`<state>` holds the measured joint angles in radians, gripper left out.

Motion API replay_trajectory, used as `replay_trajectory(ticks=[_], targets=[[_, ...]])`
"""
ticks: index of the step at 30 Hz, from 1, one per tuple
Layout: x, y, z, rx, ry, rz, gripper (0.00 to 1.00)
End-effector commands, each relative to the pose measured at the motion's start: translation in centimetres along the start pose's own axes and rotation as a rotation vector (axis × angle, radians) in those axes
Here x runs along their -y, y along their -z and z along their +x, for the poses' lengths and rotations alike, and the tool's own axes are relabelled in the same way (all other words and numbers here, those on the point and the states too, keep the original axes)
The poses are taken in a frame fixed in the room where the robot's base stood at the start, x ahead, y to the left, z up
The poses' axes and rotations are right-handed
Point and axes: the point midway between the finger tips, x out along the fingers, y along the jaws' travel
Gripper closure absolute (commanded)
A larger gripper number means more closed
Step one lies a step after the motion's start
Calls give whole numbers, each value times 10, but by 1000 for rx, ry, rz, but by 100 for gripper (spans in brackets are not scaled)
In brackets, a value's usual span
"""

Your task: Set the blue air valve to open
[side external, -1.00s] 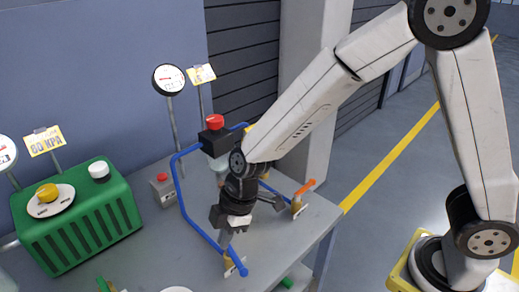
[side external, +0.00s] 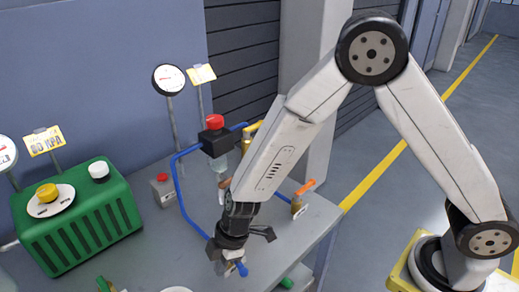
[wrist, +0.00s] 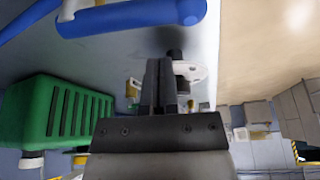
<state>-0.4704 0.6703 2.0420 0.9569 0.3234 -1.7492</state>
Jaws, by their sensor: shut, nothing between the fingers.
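The blue air valve (side external: 241,269) is at the front edge of the grey bench, at the low end of the blue pipe. Only a bit of its blue handle shows in the side view; my gripper hides the rest, so I cannot tell how the handle is turned. My gripper (side external: 222,268) is low beside the valve, pointing down, its fingertips hard to make out. In the wrist view, the gripper's fingers (wrist: 158,72) are together and empty. A thick blue piece (wrist: 135,15) crosses the top there, apart from the fingers; I cannot tell handle from pipe.
The blue pipe (side external: 182,190) rises behind my gripper. An orange-handled valve (side external: 303,188) stands to the right. A green ribbed box (side external: 80,222) with a yellow knob is at the left. A small grey box (side external: 162,191) with a red button and a gauge (side external: 168,79) stand behind.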

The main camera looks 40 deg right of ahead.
Motion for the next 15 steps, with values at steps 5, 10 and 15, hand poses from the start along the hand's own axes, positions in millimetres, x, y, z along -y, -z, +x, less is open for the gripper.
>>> replay_trajectory(ticks=[5,10,15], targets=[[0,-16,-3,1,0,2,100],[0,-24,-4,1,0,1,100],[0,-26,-4,0,-1,0,100]])
